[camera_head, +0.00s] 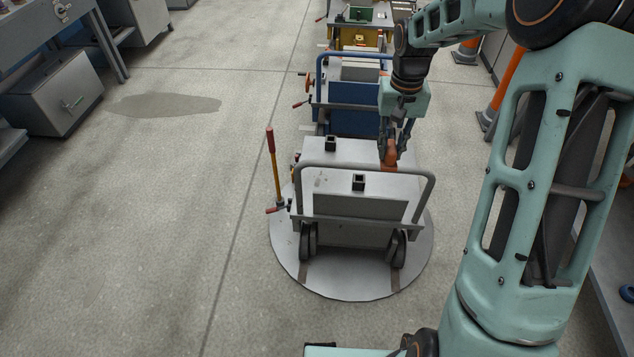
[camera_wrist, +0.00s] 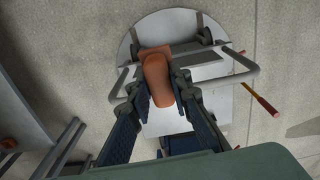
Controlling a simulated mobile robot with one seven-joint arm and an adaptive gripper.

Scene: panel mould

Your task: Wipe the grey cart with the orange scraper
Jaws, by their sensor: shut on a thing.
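The grey cart (camera_head: 345,177) stands on a round grey plate (camera_head: 345,287) on the floor, with a tubular grey handle along its near side. My gripper (camera_head: 392,150) is over the right part of the cart's top and is shut on the orange scraper (camera_head: 391,158). In the wrist view the scraper (camera_wrist: 158,78) sits between my two fingers (camera_wrist: 165,95), its wider end toward the cart's edge. The cart (camera_wrist: 205,72) lies beneath it. I cannot tell whether the scraper touches the cart's top.
Two small black square sockets (camera_head: 358,182) stand up from the cart's top. A red and yellow lever (camera_head: 272,155) rises at its left. A blue cart (camera_head: 350,105) and a yellow one (camera_head: 358,38) stand behind in a row. Open floor lies to the left, with a dark stain (camera_head: 165,104).

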